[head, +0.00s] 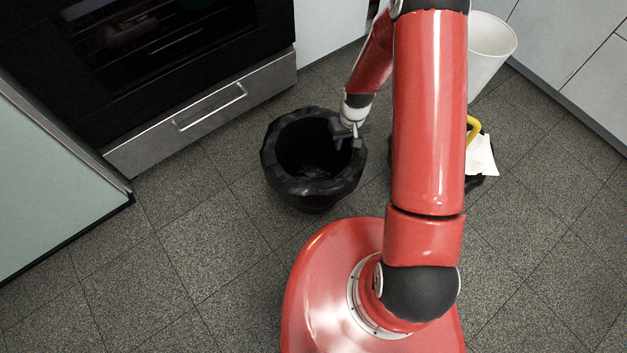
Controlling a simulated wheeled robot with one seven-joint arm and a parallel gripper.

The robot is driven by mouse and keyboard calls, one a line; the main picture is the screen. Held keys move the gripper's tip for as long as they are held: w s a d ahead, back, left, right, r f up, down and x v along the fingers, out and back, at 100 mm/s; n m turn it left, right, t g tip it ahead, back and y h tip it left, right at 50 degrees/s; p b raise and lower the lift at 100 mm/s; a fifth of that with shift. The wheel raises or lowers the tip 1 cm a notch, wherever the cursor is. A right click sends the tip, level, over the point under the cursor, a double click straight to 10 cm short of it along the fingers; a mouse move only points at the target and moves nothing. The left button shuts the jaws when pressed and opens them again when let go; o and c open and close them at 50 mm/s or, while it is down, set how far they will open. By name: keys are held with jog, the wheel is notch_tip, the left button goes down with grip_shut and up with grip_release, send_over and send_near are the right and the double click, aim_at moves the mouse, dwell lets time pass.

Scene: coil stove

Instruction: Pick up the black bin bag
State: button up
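The black bin bag (312,190) stands on the floor in the middle of the head view, its wide mouth open upward and its rim folded over. It looks round, like a bag lining a bin; I cannot tell whether a bin is inside it. My gripper (350,141) is at the right side of the bag's rim, pointing down. The fingers are small and dark against the black bag, so whether they touch or grip the rim cannot be told.
An oven with a drawer (210,112) stands behind to the left, and a pale green cabinet (50,180) at the far left. A white bin (490,50) stands behind my arm at the right. A yellow handle (473,128) and white paper (482,157) show beside my arm. Floor tiles at front left are clear.

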jog(key=shift+f, duration=0.8)
grip_shut()
dwell(0.8)
